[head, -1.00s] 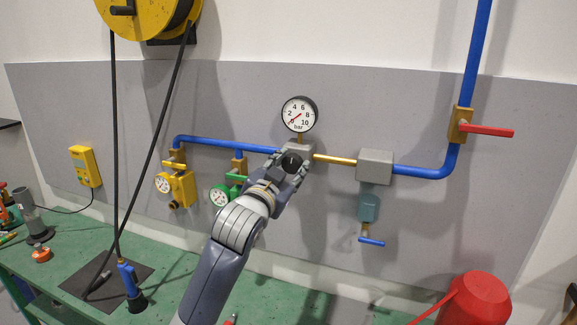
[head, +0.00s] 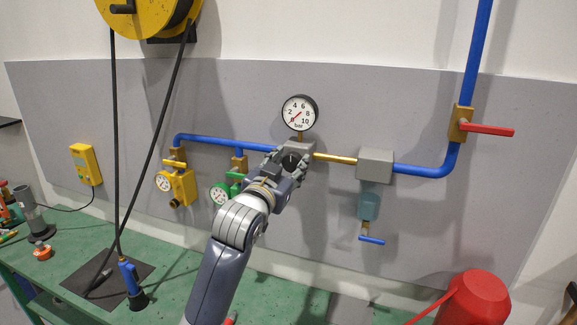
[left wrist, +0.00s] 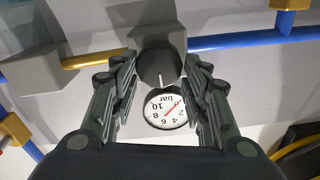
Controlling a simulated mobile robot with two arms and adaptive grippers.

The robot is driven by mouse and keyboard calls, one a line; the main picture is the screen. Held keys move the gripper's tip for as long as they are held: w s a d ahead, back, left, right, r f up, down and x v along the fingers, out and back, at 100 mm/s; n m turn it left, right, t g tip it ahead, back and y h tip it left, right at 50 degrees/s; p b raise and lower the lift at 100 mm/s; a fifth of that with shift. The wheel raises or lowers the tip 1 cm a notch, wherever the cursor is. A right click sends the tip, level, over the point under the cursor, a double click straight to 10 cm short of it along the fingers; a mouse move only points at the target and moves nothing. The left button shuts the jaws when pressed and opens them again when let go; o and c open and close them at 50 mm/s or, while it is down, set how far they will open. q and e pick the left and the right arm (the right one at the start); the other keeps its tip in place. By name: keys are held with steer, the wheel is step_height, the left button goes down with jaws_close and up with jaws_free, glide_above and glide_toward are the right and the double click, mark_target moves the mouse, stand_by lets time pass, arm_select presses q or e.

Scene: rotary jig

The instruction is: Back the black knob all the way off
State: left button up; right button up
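The black knob (left wrist: 158,66) is a round dark cap with a pale mark line, on the grey block just below the pressure gauge (head: 299,113). In the head view my left gripper (head: 290,160) is at the knob, its fingers around it. The gauge (left wrist: 166,109) appears upside down there, just below the knob. The contact faces of the pads are hidden. My right gripper is not in view.
A blue pipe (head: 222,143) and a brass pipe (head: 335,158) run to either side of the block. A yellow regulator (head: 178,187) and a green one (head: 222,193) hang left of my arm. A second grey block (head: 375,166) and a red-handled valve (head: 487,130) are to the right.

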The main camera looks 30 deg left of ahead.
arm_select(q)
steer(key=shift+o, duration=0.9)
steer(key=shift+w+f, duration=0.15)
steer(key=v, duration=0.7)
steer(key=shift+s, duration=0.3)
steer(key=shift+w, duration=0.1)
